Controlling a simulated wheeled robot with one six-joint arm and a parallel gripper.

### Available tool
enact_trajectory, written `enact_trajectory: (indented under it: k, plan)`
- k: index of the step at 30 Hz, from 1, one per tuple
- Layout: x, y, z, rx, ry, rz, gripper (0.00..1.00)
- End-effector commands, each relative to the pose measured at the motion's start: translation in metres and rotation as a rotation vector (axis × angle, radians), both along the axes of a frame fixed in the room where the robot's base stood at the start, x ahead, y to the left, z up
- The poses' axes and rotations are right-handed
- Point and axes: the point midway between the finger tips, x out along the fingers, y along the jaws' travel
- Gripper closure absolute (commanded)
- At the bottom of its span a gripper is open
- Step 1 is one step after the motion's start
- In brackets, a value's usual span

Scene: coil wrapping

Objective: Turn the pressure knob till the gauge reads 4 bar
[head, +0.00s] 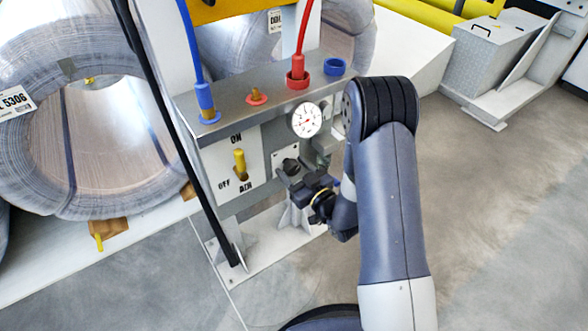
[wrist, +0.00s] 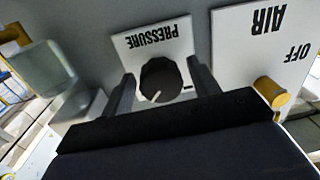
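The dark round pressure knob (wrist: 160,80) sits on a white plate marked PRESSURE (wrist: 152,40). A pale pointer line shows on its lower part in the wrist view. In the head view the knob (head: 291,165) is on the panel below the gauge. My gripper (wrist: 161,70) is open, with one finger on each side of the knob and a small gap showing at both sides. In the head view my gripper (head: 289,180) is close in front of the knob. The round white gauge (head: 306,120) has a red needle; its figures are too small to read.
A yellow air lever (head: 240,163) stands beside the knob, between ON and OFF labels. Blue (head: 206,105) and red (head: 297,75) hose fittings stand on the panel's top. Wrapped coils (head: 85,120) are at the left.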

Motion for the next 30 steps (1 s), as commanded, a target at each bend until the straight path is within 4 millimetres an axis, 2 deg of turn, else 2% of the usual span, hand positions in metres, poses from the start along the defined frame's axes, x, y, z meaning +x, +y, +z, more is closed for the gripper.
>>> enact_trajectory:
  k: [1, 15, 23, 30]
  plan:
    - [-0.0002, -0.0001, 0.0, 0.0, 0.0, 0.0, 0.47]
    - [-0.0004, -0.0002, -0.0003, -0.001, 0.001, 0.0, 0.83]
    - [-0.0004, -0.0001, -0.0013, 0.026, 0.019, 0.0, 0.83]
    - [-0.0004, 0.0001, -0.003, 0.132, 0.09, 0.0, 0.83]
